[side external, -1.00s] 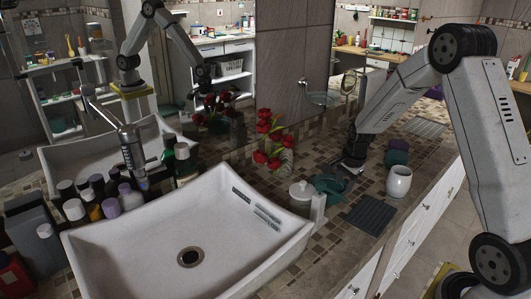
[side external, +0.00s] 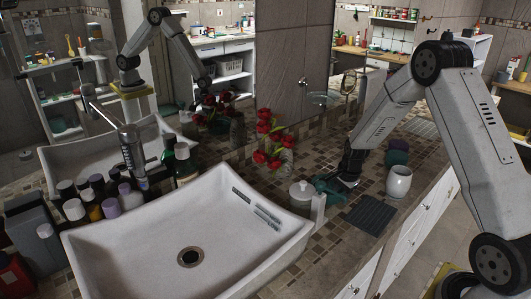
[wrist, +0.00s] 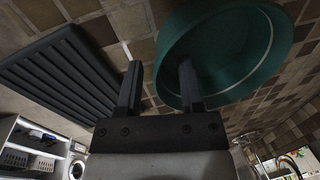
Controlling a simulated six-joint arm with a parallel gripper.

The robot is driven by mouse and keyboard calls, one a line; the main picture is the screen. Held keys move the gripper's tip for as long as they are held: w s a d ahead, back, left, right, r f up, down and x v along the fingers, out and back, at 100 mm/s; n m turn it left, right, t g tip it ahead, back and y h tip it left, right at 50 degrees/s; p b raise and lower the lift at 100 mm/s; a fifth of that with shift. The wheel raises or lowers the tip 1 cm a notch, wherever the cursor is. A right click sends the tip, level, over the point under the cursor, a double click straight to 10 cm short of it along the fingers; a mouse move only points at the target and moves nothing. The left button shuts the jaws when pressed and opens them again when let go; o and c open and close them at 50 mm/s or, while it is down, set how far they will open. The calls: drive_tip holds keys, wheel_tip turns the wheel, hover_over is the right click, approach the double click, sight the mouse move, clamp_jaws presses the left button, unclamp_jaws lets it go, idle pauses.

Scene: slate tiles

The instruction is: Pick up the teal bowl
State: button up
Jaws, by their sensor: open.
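The teal bowl (side external: 330,188) stands on the tiled counter, partly hidden by my gripper (side external: 346,180) in the side view. My gripper points down at the bowl's right side. In the wrist view the bowl (wrist: 225,78) fills the upper right, and my gripper (wrist: 159,68) shows two dark fingers spread apart. The right finger overlaps the bowl, and the left finger is outside it, with the bowl's left edge between them. Nothing is held. Whether a finger touches the bowl I cannot tell.
A dark ribbed mat (side external: 371,214) lies to the bowl's right. A white cup (side external: 399,182) and dark teal and purple cups (side external: 397,152) stand farther right. A white lidded jar (side external: 302,194) stands close left of the bowl, beside the white sink (side external: 130,245). Red flowers (side external: 268,140) stand behind.

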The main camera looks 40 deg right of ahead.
clamp_jaws()
idle(0.5)
drive_tip(key=shift+r, duration=0.7)
wheel_tip(320, 180, up, 2)
drive_tip(key=s+a+r, duration=0.5)
drive_tip(key=s+r, duration=0.4)
drive_tip(key=s, duration=0.4)
drive_tip(key=shift+r, duration=0.3)
